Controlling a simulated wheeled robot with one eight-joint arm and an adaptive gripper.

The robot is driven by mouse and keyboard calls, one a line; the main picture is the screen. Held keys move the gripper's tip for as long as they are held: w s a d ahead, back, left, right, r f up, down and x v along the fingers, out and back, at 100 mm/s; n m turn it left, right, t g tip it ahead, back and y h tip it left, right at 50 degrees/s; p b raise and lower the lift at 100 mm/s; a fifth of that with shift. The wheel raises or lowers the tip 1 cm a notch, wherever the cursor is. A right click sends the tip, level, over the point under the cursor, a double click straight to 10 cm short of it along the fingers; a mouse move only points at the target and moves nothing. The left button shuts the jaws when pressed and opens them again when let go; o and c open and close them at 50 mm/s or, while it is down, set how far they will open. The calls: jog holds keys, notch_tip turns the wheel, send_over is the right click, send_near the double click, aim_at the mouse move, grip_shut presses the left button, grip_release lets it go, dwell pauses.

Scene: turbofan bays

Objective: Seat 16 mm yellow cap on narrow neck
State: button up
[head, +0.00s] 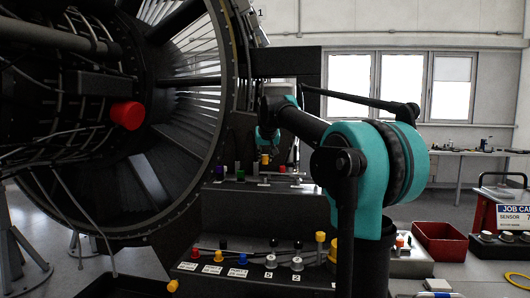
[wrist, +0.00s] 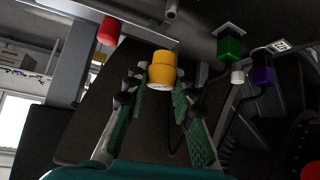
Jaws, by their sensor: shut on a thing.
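My gripper (wrist: 160,78) is shut on a yellow cap (wrist: 157,68), with a green-padded finger on each side of it. In the head view, the yellow cap (head: 265,159) shows at the end of my arm, in front of the dark panel beside the engine. I cannot tell whether this is the narrow neck, or whether the cap touches any neck.
A red cap (wrist: 107,31), green cap (wrist: 229,46) and purple cap (wrist: 263,74) stand around the gripper in the wrist view. The engine (head: 215,75) stands left. A front tray (head: 255,277) holds several labelled fittings. A red bin (head: 440,240) sits right.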

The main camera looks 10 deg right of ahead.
aim_at(265, 161)
jog(key=shift+f, duration=1.5)
jog(key=shift+f, duration=1.4)
jog(key=shift+r, duration=0.25)
jog(key=shift+r, duration=0.8)
jog(key=shift+f, duration=1)
dwell(1.2)
jog(key=o, duration=0.9)
